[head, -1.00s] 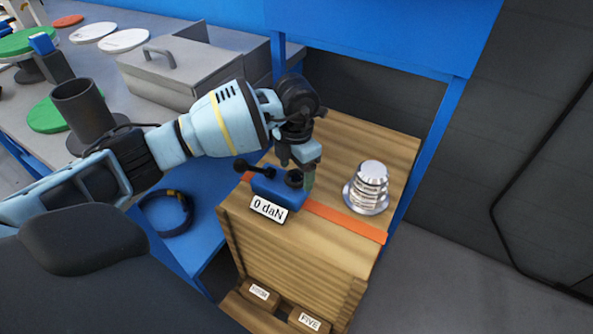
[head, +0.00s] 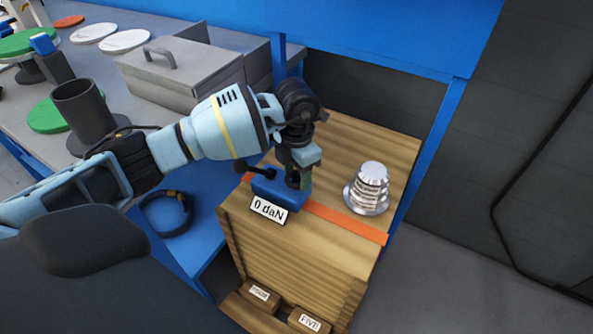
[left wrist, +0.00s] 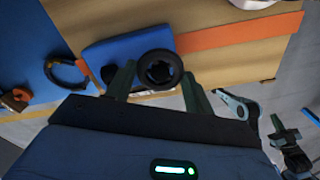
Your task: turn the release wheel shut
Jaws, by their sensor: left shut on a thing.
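The release wheel is a small black ring (left wrist: 160,70) on the blue pump body (left wrist: 112,50), which sits on a wooden crate. My left gripper (head: 300,183) reaches down over the wheel. In the left wrist view its two green fingers (left wrist: 158,76) stand on either side of the wheel, shut on it. In the head view the wheel is mostly hidden by the fingers. A label (head: 268,210) on the pump's front reads 0 daN. Dark parts at the right edge of the left wrist view may be my right gripper (left wrist: 289,138); its jaws are unclear.
A silver flanged shell (head: 369,188) stands on the crate (head: 385,150) right of the pump, beyond an orange strip (head: 345,220). A black lever (head: 256,170) sticks out from the pump's left. A hose ring (head: 166,213) lies on the blue surface at left.

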